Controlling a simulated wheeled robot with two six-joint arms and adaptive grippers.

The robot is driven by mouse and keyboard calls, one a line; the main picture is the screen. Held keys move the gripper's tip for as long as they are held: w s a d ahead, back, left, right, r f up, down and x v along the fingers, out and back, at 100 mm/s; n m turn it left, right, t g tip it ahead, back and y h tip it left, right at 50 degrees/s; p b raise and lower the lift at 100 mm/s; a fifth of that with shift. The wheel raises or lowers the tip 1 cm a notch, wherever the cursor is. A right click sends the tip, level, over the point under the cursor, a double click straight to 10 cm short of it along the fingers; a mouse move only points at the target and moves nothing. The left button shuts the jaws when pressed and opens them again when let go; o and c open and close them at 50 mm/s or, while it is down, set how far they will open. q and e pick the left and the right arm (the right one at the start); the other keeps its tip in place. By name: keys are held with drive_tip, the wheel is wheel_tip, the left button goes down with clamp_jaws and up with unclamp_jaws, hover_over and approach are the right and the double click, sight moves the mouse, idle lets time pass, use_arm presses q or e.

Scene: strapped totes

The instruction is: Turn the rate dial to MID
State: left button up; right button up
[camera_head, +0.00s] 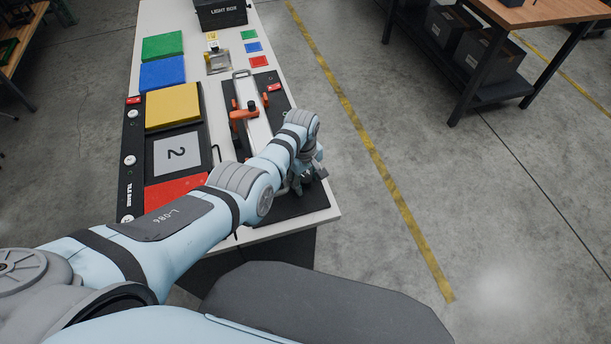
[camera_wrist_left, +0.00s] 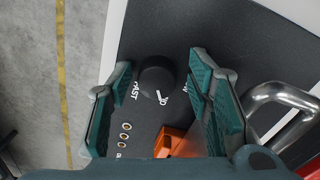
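The rate dial (camera_wrist_left: 157,74) is a round black knob with a white pointer mark on a black panel (camera_wrist_left: 222,30). It shows in the left wrist view between my left gripper's fingers. My left gripper (camera_wrist_left: 165,98) is open, one teal finger on each side of the dial, with gaps visible. In the head view the left gripper (camera_head: 308,178) is over the panel's near end and hides the dial. My right gripper is not in view.
A rail fixture with an orange clamp (camera_head: 244,113) stands just beyond the gripper. A metal handle (camera_wrist_left: 286,98) and an orange part (camera_wrist_left: 170,140) are close to the right finger. Coloured tiles, including a yellow one (camera_head: 173,106), lie at left. Open floor is to the right.

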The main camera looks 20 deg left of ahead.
sight(304, 181)
use_arm(q)
drive_tip(key=shift+w+r, duration=0.15)
drive_tip(key=shift+r, duration=0.1)
drive_tip(key=shift+r, duration=0.3)
wheel_tip(304, 181, up, 11)
drive_tip(key=shift+s+a, duration=0.25)
drive_tip(key=shift+s, duration=0.05)
